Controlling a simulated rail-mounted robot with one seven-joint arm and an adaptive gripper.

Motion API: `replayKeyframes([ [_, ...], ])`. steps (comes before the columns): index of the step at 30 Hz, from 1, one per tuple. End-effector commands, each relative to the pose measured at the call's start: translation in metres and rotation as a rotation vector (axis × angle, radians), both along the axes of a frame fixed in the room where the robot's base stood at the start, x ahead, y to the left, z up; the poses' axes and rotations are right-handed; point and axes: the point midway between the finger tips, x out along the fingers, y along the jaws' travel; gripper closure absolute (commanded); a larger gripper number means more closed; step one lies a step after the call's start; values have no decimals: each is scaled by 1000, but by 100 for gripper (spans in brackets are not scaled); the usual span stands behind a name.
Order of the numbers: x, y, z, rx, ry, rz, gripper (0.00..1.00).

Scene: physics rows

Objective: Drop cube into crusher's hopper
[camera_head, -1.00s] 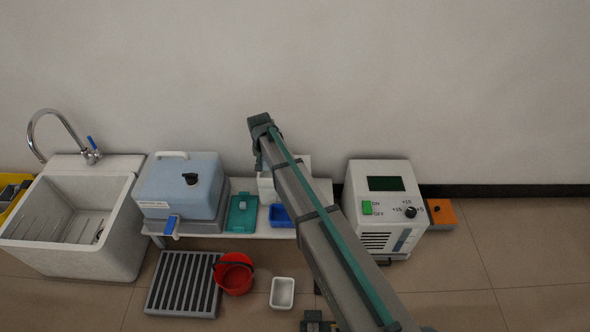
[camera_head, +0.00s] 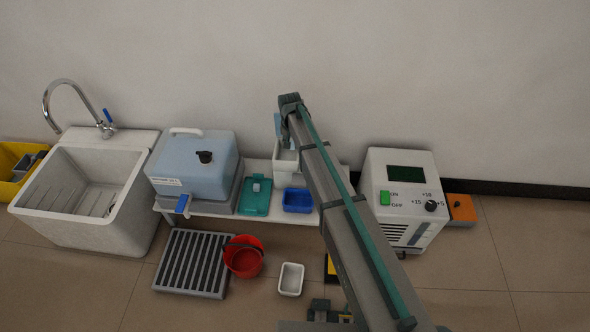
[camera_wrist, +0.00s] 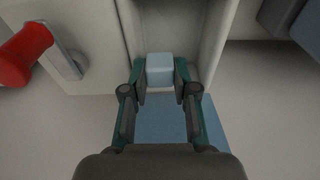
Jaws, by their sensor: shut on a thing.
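My gripper (camera_wrist: 160,75) is shut on a light blue cube (camera_wrist: 160,68), held between the two fingertips in the wrist view. The cube shows against a recess with pale walls in a white box-like body (camera_wrist: 92,30), which may be the crusher. I cannot tell whether the cube is inside the recess or in front of it. A red knob (camera_wrist: 25,52) shows at the left of this body. In the head view a white box (camera_head: 286,172) stands on the low bench, partly hidden by my arm.
On the bench (camera_head: 240,222) are a blue machine (camera_head: 192,165), a teal-lidded box (camera_head: 256,197) and a blue tray (camera_head: 298,200). A white unit with a screen (camera_head: 402,180) stands at the right. A red bucket (camera_head: 243,258) and white tub (camera_head: 291,279) are on the floor.

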Motion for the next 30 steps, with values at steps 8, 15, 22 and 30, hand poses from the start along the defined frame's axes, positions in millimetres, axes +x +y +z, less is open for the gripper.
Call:
replayKeyframes([
  [8,0,0,-9,0,-1,0,91],
  [15,0,0,-8,0,-1,0,55],
  [22,0,0,-8,0,-1,0,43],
  [30,-1,0,-2,0,-1,0,43],
])
